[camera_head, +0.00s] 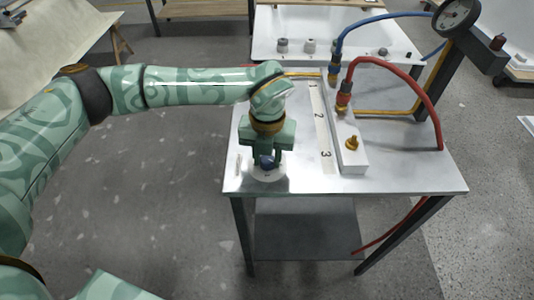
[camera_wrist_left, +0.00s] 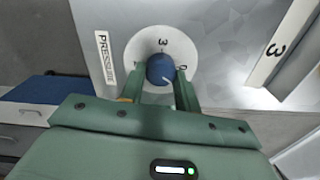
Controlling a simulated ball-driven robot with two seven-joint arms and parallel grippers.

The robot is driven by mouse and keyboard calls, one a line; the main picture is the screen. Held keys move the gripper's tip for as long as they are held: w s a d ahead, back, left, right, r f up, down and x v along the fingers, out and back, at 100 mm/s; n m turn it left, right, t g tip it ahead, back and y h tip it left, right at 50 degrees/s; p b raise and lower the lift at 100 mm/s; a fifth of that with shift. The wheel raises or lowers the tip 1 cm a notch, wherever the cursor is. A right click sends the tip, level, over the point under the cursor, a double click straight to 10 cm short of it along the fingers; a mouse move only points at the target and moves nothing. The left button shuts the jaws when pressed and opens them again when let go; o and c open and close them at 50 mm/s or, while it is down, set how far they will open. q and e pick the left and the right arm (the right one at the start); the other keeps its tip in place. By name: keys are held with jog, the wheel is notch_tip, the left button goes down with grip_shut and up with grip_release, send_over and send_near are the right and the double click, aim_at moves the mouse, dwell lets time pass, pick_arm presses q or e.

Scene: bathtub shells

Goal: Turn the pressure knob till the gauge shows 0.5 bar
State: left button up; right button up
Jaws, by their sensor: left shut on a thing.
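The blue pressure knob (camera_wrist_left: 161,69) sits on a round white dial plate (camera_wrist_left: 185,49) beside a "PRESSURE" label (camera_wrist_left: 106,59) in the left wrist view. The knob also shows in the head view (camera_head: 267,162) near the table's front left corner. My left gripper (camera_head: 266,158) points down and is shut on the knob, with a finger on either side. A "3" shows on the dial above the knob; other marks are partly hidden by the fingers. The round gauge (camera_head: 456,16) stands at the top right in the head view; its reading is too small to tell. My right gripper is not visible.
The metal table (camera_head: 410,178) carries a white manifold block (camera_head: 350,157) with a brass fitting (camera_head: 352,143), right of a strip numbered 1 to 3 (camera_head: 319,116). A red hose (camera_head: 405,73) and a blue hose (camera_head: 375,20) arch over it. The table's front right is clear.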

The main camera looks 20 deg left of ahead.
aim_at(267, 160)
pick_arm(q)
jog(key=o, duration=1)
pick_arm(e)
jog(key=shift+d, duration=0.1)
pick_arm(q)
jog(key=shift+r, duration=0.15)
notch_tip(267, 160, up, 16)
jog(key=p, duration=0.3)
jog(key=shift+p, duration=0.4)
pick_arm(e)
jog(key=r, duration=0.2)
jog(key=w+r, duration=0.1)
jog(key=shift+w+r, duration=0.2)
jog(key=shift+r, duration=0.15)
